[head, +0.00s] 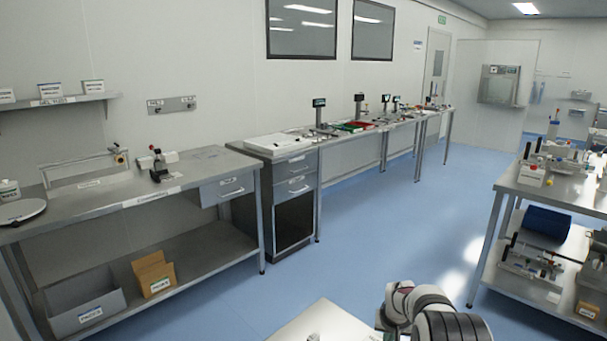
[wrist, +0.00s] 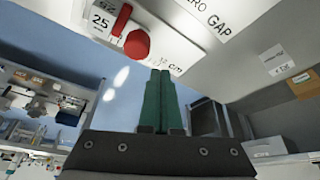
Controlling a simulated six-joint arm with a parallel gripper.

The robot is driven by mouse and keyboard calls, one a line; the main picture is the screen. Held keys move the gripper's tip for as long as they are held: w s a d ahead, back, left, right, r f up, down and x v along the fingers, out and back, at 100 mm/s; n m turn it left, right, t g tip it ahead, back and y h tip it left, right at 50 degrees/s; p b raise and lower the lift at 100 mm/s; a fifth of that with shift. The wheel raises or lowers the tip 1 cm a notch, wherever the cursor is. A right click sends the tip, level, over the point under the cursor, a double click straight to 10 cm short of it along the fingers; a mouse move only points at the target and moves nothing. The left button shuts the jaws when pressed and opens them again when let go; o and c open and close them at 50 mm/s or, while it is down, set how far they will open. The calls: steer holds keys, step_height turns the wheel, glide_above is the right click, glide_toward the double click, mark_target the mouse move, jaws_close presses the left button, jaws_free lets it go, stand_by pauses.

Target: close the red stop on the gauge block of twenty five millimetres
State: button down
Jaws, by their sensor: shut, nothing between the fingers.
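In the wrist view, a red part with a round knob (wrist: 136,43) and a narrow red bar (wrist: 122,19) shows near the top; it looks like the red stop. A pale block marked 25 (wrist: 100,20) is just left of the bar. I cannot tell whether bar and block touch. In the head view the gripper is hidden.
In the head view, a pale surface (head: 325,323) lies at the bottom edge beside my arm. A steel bench (head: 110,190) stands left, with an open shelf below. A bench with equipment (head: 570,190) stands right. Blue floor (head: 370,230) between them is clear.

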steer(key=shift+f, duration=1.7)
steer(key=shift+s+d, duration=0.25)
steer(key=shift+d, duration=0.05)
steer(key=shift+w+a, duration=0.4)
steer(key=shift+a, duration=0.05)
steer(key=shift+r, duration=0.1)
step_height(320, 180, up, 7)
stand_by(0.7)
